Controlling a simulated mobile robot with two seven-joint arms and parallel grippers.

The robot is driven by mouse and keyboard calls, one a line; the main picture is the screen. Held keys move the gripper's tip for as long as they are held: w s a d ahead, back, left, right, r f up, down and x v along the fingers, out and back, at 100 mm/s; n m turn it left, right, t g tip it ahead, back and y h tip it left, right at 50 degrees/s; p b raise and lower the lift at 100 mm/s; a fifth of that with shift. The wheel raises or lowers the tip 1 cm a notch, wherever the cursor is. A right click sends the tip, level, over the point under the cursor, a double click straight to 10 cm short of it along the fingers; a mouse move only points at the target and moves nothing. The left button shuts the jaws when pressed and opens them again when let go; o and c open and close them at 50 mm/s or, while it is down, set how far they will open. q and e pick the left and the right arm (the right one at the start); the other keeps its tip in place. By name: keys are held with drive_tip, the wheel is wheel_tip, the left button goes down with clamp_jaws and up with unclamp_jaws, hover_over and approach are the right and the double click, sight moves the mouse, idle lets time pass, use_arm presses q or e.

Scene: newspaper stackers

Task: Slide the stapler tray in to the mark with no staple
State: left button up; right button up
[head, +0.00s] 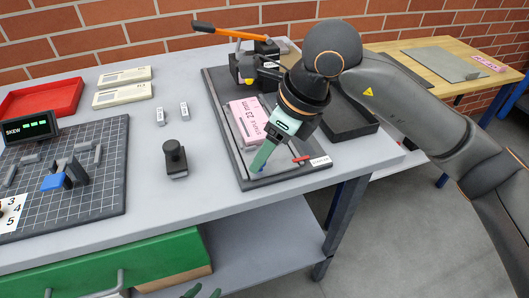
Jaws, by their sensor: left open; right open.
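The stapler tray (238,165) is a dark flat tray near the right end of the grey table. On it lies a pink stack (247,118) with printing that seems to read "STAPLE 23 mm". The stapler (258,68), with a long orange lever and black grip, stands at the tray's back end. A small red bar (301,158) and a white label (320,161) are at the tray's front right. My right gripper (259,168) is open, low over the tray's front part; contact is unclear. My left gripper (203,292) shows only its green fingertips at the bottom edge, open and empty.
A black knob on a block (175,158) stands left of the tray. A gridded board (100,190) with small blocks, a SKEW display (27,128), a red tray (40,98) and pale boxes (122,92) fill the left. Bare table lies around the knob.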

drive_tip(key=shift+w+a+f, duration=0.1)
drive_tip(key=shift+a+f, duration=0.1)
drive_tip(key=shift+f, duration=0.3)
clamp_jaws()
idle(1.2)
